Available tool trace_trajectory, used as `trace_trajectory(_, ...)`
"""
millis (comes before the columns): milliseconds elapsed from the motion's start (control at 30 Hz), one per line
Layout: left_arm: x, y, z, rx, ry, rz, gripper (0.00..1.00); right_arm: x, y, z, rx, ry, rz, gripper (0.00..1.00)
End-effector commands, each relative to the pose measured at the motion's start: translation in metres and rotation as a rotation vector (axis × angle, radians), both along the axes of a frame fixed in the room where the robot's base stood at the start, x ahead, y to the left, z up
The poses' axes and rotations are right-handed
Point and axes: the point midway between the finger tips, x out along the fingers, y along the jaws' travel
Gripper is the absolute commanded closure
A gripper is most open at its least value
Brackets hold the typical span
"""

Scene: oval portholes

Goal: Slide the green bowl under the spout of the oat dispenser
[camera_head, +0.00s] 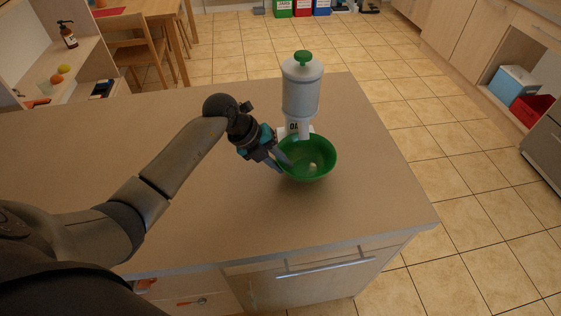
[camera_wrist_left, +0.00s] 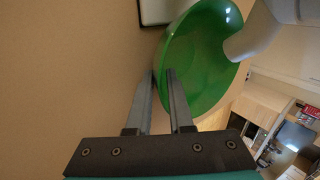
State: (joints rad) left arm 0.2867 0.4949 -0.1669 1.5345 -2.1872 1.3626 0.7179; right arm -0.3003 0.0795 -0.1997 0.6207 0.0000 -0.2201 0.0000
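The green bowl (camera_head: 318,172) stands upright on the counter, close in front of the oat dispenser (camera_head: 301,92). The dispenser is a white cylinder with a green knob, and its white spout (camera_head: 303,131) reaches over the bowl's far part. A small pale spot shows in the bowl's bottom. My left gripper (camera_head: 287,167) is at the bowl's left rim, one finger inside and one outside. In the left wrist view its fingers (camera_wrist_left: 162,72) stand apart astride the rim of the bowl (camera_wrist_left: 205,75), with a gap between them. My right gripper is not in view.
The wooden counter (camera_head: 230,220) is clear left of and in front of the bowl. Its right edge lies a short way right of the bowl. A table and chair (camera_head: 140,50) and a shelf with a brown bottle (camera_head: 68,35) are at the back left.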

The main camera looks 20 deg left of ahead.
Motion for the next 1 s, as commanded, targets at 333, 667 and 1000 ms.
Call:
trace_trajectory(333,0.0,0.0,0.0,0.0,0.0,0.0,0.48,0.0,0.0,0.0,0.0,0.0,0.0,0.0)
trace_trajectory(667,-0.004,0.006,0.009,0.004,0.001,0.002,0.48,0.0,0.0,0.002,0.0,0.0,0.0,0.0)
trace_trajectory(1000,-0.026,0.04,0.073,0.007,-0.002,0.0,0.48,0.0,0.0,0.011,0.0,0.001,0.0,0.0)
